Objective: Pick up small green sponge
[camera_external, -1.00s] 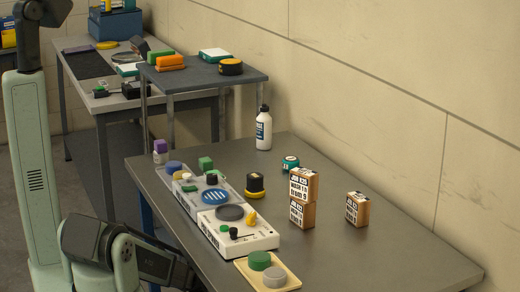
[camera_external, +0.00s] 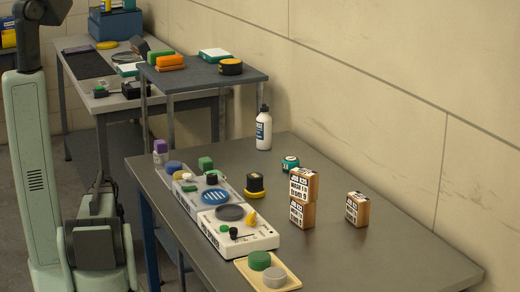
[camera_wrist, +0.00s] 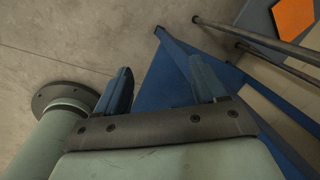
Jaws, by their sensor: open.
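Several green pieces could be the small green sponge, and I cannot tell which it is. A green block (camera_external: 205,163) sits at the far end of the grey caddy on the front table. A smaller flat green piece (camera_external: 189,188) lies in that caddy. A longer green block (camera_external: 160,57) lies on the raised shelf behind an orange block. My gripper (camera_wrist: 162,85) is open and empty in the wrist view, over the floor beside blue table framework. None of the green pieces shows in the wrist view. My fingertips cannot be made out in the external view.
The front table (camera_external: 345,240) holds a white bottle (camera_external: 263,130), stacked boxes (camera_external: 302,199), a white device (camera_external: 235,233) and a cream tray (camera_external: 268,272). The raised shelf (camera_external: 200,75) stands beyond it. The table's right part is mostly clear. A wall runs along the right.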

